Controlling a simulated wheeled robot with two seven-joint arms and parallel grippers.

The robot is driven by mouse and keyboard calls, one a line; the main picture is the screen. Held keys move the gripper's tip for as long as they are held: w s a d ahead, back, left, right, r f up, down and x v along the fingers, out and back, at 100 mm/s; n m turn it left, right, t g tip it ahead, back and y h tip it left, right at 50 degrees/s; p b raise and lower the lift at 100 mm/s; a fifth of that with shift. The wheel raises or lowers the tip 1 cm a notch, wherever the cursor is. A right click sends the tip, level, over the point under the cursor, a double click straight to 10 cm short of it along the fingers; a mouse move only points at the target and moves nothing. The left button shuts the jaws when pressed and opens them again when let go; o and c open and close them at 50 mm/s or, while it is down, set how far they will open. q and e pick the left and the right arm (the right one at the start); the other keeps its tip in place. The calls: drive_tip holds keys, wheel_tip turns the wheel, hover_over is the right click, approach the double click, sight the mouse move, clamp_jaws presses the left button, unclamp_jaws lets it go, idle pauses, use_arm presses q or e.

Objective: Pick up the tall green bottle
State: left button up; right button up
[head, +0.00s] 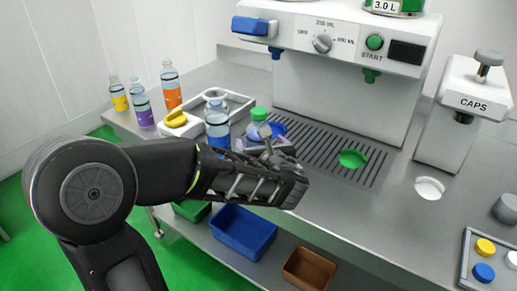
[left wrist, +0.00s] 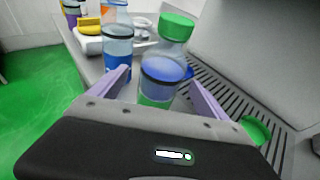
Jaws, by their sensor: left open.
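The tall green bottle (left wrist: 172,52) has a green cap, a clear body with a dark band, and green low down. In the left wrist view it stands upright between the two purple fingers of my left gripper (left wrist: 160,90), which are open on either side of it. Its lower part is hidden by the gripper body. In the head view only its green cap (head: 259,114) shows clearly, beyond my left gripper (head: 262,142). My right gripper is not in view.
A blue-liquid bottle (head: 217,122) stands close on the left, beside a white tray with a yellow item (head: 179,118). Several labelled bottles stand further left. The dispensing machine (head: 340,100) is behind, with a green pad (head: 352,158) on its grate. Bins sit below the counter edge.

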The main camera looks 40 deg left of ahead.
use_arm(q)
drive_tip(key=shift+x, duration=1)
drive_tip(key=p+x, duration=0.1)
drive_tip(key=x, duration=0.4)
drive_tip(key=shift+w, duration=0.1)
drive_tip(key=shift+c, duration=0.2)
clamp_jaws()
idle(0.5)
